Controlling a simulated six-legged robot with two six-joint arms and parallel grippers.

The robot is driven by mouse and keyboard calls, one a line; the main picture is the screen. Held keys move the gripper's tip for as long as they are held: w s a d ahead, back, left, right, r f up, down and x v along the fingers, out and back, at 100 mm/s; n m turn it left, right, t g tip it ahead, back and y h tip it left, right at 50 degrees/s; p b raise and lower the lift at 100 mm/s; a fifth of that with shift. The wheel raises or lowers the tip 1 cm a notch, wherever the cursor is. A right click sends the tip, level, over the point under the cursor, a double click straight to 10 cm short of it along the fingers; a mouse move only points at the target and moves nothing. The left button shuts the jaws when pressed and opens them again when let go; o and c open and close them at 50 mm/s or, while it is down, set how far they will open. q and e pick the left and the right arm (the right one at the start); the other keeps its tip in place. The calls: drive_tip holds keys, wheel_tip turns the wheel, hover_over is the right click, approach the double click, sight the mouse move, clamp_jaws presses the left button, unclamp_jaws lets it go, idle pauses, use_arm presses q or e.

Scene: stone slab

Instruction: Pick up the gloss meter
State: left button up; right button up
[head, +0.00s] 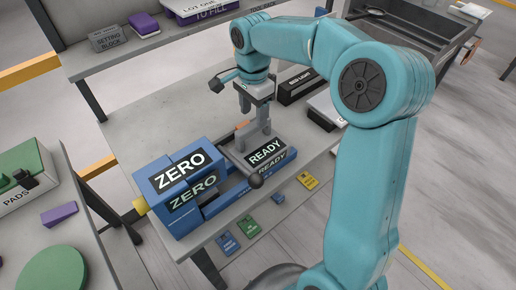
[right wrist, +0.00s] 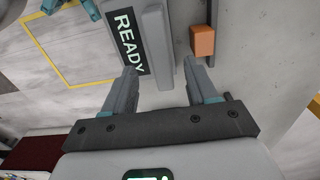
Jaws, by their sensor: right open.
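A small orange block (right wrist: 203,42) lies near the right fingertip. My left gripper is not in view.
The grey slab bench (head: 150,110) has free room behind the ZERO box. A dark RED LIGHT box (head: 298,84) stands at the back right. A rear shelf (head: 120,60) and a left table (head: 95,225) flank the bench.

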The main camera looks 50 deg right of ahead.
sight(253, 124)
drive_tip(key=shift+f, duration=0.7)
drive_tip(key=shift+s+a+f, duration=0.15)
drive_tip(key=shift+s+f, duration=0.15)
drive_tip(key=shift+f, duration=0.1)
drive_tip(key=f, duration=0.4)
drive_tip(key=shift+w+p, duration=0.35)
drive_tip(key=shift+p, duration=0.05)
drive_tip(key=shift+f, duration=0.5)
drive_tip(key=c, duration=1)
clamp_jaws()
